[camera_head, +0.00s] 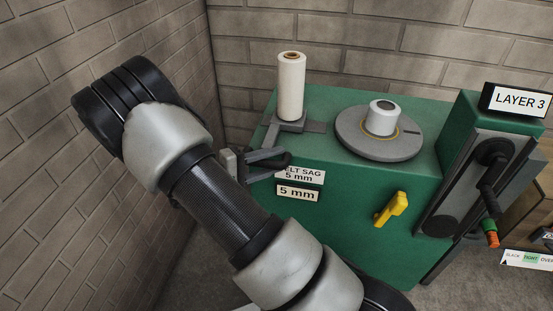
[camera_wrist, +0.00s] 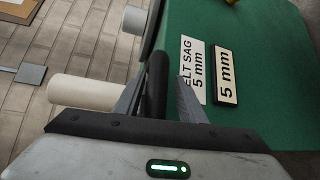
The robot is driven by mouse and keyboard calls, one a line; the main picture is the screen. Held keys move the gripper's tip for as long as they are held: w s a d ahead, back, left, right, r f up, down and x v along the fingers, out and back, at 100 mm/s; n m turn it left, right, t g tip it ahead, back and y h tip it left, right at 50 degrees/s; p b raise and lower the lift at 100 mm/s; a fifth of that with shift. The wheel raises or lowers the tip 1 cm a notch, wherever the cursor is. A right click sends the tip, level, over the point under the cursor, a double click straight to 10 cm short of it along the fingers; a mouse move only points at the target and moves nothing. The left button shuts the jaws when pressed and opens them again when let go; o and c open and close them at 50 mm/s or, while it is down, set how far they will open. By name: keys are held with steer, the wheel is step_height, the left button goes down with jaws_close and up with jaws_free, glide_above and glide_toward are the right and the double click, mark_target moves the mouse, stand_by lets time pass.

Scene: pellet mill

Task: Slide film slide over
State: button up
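The film slide shows as a grey carriage (camera_head: 290,126) at the back left of the green machine, with an upright white film roll (camera_head: 291,85) on it. The roll also shows in the wrist view (camera_wrist: 82,92). My gripper (camera_head: 285,162) is at the machine's front left edge, in front of the carriage. In the wrist view its two grey fingers (camera_wrist: 158,97) stand apart. A dark rounded bar (camera_wrist: 157,82) lies between them, close to the left finger, with a gap to the right finger. I cannot tell whether it touches either finger.
A grey turntable (camera_head: 378,143) with a small white roll (camera_head: 382,118) sits right of the slide. Signs reading 5 mm (camera_head: 298,192) and a yellow lever (camera_head: 391,208) are on the front. A LAYER 3 sign (camera_head: 518,101) stands right. Brick walls close the left and back.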

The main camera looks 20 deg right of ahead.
steer(key=shift+d+r, duration=0.1)
steer(key=shift+d, duration=0.05)
steer(key=shift+a+r, duration=0.15)
steer(key=shift+a, duration=0.3)
steer(key=p+v, duration=0.2)
steer(key=v, duration=1.4)
steer(key=shift+a, duration=0.3)
steer(key=shift+s, duration=0.15)
